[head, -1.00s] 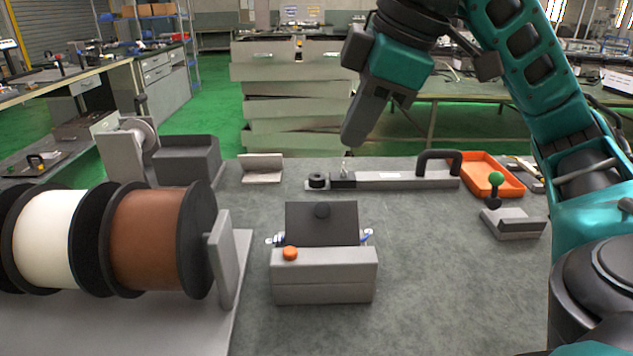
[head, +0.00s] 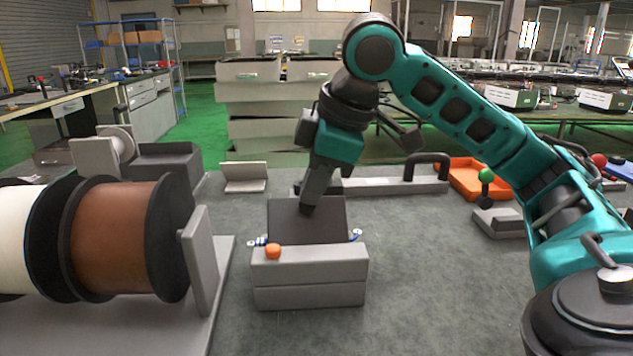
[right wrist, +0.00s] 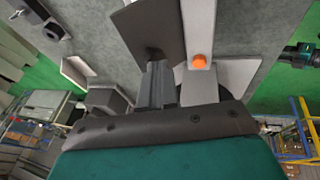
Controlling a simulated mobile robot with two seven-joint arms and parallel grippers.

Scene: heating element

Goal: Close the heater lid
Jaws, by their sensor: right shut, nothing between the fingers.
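The heater is a grey box (head: 310,278) with an orange button (head: 272,251) on its left front. Its dark lid (head: 290,222) stands raised and leans back behind the box. My right gripper (head: 308,207) is shut and empty, with its tip at the upper part of the lid, over where the lid's knob was seen. I cannot tell whether it touches the lid. In the right wrist view the lid (right wrist: 146,24), the fingers (right wrist: 157,68) and the orange button (right wrist: 199,61) show close together. My left gripper is out of view.
Large spools, one brown (head: 115,235), stand on the left beside a grey upright plate (head: 203,260). Behind the heater lies a long bar with a black handle (head: 428,158). An orange tray (head: 470,182) and a green-knobbed lever (head: 486,176) are at right. The bench front right of the heater is clear.

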